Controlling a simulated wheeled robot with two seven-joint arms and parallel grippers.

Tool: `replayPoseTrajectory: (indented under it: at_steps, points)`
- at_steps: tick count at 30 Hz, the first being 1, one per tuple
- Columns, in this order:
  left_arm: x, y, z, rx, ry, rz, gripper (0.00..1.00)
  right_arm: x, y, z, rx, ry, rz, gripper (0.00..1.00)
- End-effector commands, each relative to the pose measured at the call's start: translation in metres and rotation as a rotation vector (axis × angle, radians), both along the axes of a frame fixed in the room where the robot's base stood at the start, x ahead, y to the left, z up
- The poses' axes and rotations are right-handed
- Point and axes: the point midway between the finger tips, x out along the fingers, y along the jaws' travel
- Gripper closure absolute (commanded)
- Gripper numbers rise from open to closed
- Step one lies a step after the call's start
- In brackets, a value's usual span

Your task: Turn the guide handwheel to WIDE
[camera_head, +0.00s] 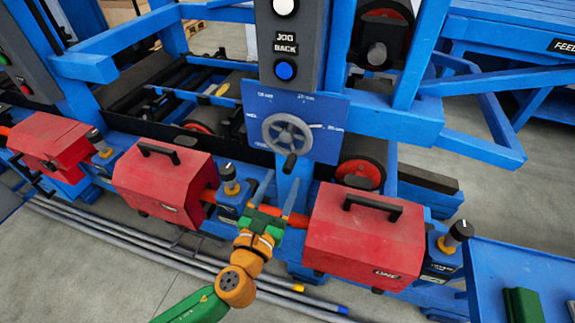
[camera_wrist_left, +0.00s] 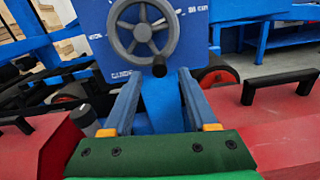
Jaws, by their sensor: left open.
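The grey handwheel (camera_head: 287,136) is mounted on a blue plate (camera_head: 333,106) with white markings around it, mostly too small to read. A pale pointer (camera_head: 316,126) is at the wheel's right side. The wheel's dark handle knob (camera_head: 290,163) hangs at the bottom of the rim. My left gripper (camera_head: 280,194) is open and empty, just below the knob and apart from it. In the left wrist view, the handwheel (camera_wrist_left: 142,32) is ahead and its knob (camera_wrist_left: 160,66) shows between the two fingertips (camera_wrist_left: 159,78), beyond them. My right gripper is out of view.
Red covers stand left (camera_head: 165,180) and right (camera_head: 365,236) of my left gripper, with black handles. Small black knobs (camera_head: 229,178) (camera_head: 460,232) are beside them. A grey button post (camera_head: 291,45) with a blue button rises above the wheel. Long pipes (camera_head: 130,238) lie on the floor.

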Motion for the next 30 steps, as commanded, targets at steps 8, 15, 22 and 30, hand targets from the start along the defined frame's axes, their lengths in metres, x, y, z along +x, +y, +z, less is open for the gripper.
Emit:
replayPoseTrajectory:
  at_steps: [8,15,22,30]
  points:
    - [0.044,-0.014,-0.001,-0.003,0.003,0.001,0.42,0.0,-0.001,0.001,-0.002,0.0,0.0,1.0]
    - [0.046,-0.015,-0.001,-0.004,0.006,0.0,0.42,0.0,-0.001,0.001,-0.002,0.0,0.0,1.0]
    - [0.046,-0.015,-0.001,-0.004,0.006,0.0,0.98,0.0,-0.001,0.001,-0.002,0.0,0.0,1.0]
    - [0.046,-0.015,-0.001,-0.014,0.01,0.0,1.0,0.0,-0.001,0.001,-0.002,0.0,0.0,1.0]
